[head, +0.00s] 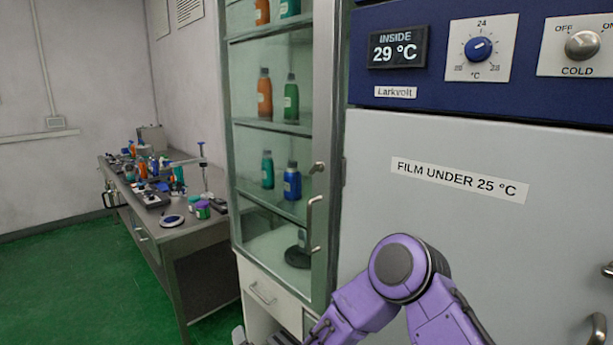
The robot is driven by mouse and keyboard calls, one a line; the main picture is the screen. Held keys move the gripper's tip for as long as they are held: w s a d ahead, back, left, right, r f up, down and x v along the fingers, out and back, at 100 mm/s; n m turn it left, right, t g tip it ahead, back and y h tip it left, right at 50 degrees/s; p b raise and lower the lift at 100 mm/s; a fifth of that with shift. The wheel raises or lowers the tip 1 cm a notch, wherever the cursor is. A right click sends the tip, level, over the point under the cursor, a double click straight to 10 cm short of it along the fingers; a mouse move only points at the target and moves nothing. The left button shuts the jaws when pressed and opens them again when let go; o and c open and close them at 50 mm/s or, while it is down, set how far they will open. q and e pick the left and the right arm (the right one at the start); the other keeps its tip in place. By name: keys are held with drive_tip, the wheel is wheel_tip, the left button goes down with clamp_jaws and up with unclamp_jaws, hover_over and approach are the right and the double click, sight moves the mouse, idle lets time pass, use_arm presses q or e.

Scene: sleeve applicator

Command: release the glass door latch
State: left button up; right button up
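The glass door (275,150) belongs to a tall cabinet at the centre left in the head view and looks closed. On its right frame sit a small metal latch knob (317,167) and, below it, a vertical bar handle (312,225). A purple arm of mine (405,270) rises from the bottom edge, bends at a dark grey joint and runs down to the left. Grey parts at the bottom edge may be its gripper, but they are cut off and I cannot tell its opening. No gripper is near the latch. My other gripper is not in view.
Bottles stand on the glass shelves. A grey cold cabinet (400,220) with a blue control panel (430,60) adjoins on the right; its display reads 29 °C. A cluttered workbench (180,235) stands at the left. Green floor (80,280) is clear in front of it.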

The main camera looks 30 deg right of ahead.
sight(314, 170)
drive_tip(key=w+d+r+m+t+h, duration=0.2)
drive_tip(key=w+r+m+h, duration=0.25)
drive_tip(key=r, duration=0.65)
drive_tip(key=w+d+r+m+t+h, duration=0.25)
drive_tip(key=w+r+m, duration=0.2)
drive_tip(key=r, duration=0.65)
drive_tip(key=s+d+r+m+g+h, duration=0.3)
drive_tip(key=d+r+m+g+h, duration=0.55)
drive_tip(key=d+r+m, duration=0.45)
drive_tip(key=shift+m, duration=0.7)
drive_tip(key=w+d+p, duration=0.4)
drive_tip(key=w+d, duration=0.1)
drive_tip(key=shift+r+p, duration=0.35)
drive_tip(key=shift+p, duration=0.05)
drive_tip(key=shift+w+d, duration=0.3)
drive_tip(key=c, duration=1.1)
